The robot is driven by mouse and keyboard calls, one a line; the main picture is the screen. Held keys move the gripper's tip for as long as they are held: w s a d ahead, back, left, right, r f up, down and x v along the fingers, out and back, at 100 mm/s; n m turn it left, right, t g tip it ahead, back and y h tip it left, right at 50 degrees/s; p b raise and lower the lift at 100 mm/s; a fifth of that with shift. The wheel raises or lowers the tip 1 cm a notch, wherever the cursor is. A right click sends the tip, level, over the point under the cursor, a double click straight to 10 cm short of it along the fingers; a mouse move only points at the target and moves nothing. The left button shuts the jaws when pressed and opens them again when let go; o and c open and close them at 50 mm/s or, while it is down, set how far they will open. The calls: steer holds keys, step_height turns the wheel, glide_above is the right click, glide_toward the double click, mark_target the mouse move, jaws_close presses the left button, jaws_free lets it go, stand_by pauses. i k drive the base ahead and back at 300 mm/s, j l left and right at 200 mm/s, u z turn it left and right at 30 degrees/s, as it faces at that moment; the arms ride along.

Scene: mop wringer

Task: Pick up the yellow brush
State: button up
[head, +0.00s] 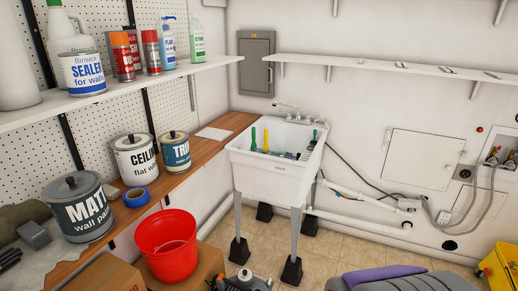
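A wooden counter (205,156) with paint cans runs along the left wall. A red bucket (166,245) sits on cardboard boxes before it. A purple and grey object (385,274) and a yellow bucket (498,267) are at lower right. Tiled floor (330,243) shows by the sink.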

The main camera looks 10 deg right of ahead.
mark_target(265, 149)
steer(key=i+l, duration=0.25)
steer(key=i+l+u, duration=0.15)
steer(key=i+l, duration=0.35)
steer(key=l, duration=0.2)
steer(key=i+l+u, duration=0.15)
steer(key=i+l, duration=0.3)
steer(key=l, duration=0.25)
steer(key=i+l+u, duration=0.15)
steer(key=l, duration=0.25)
steer(key=i+l, duration=0.3)
steer(key=l+u, duration=0.05)
